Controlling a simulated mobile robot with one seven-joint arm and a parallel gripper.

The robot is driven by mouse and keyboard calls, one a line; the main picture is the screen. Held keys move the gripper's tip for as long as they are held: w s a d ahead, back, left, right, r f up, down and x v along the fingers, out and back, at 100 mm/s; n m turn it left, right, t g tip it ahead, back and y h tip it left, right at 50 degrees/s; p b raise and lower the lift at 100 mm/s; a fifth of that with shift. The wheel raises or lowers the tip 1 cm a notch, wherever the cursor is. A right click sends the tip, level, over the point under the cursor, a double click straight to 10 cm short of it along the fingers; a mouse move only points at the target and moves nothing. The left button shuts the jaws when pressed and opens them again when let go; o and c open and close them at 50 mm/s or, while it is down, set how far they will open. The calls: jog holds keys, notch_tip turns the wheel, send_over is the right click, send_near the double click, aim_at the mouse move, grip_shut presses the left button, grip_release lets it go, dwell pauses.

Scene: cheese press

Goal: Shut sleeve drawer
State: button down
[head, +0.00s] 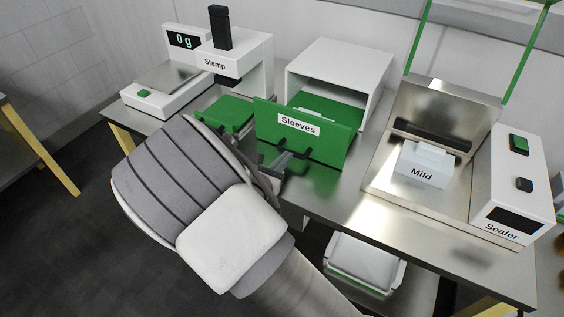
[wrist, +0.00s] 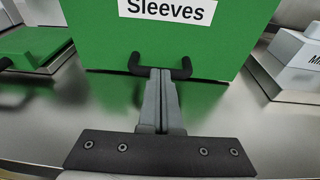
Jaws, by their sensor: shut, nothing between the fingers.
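The sleeve drawer (head: 322,142) has a green front labelled "Sleeves" and juts out of its white housing (head: 345,66) on the steel table, so it stands partly open. Its green front also fills the top of the wrist view (wrist: 200,45). A dark handle (wrist: 160,70) sits low on the front. My gripper (head: 284,160) is in front of the drawer, low, by the handle. In the wrist view the gripper's fingers (wrist: 160,78) are together and empty, their tips at the middle of the handle. I cannot tell whether they touch it.
The stamp machine (head: 240,62) and a green tray (head: 226,113) stand left of the drawer. The sealer (head: 512,180) stands to the right with a white block marked "Mild" (head: 423,166) on its steel plate. A white bin (head: 362,264) is below the table (head: 410,240).

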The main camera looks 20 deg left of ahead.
jog(key=r+b+x, duration=0.1)
jog(key=x, duration=0.4)
jog(key=r+x, duration=0.1)
jog(key=x, duration=0.5)
jog(key=r+b+x, duration=0.1)
jog(key=x, duration=0.4)
jog(key=shift+w+d+r+b, duration=0.1)
jog(key=shift+w+d+b, duration=0.2)
jog(key=shift+w, duration=0.45)
jog(key=shift+w+r, duration=0.2)
jog(key=shift+w+r, duration=0.1)
jog(key=shift+r, duration=0.05)
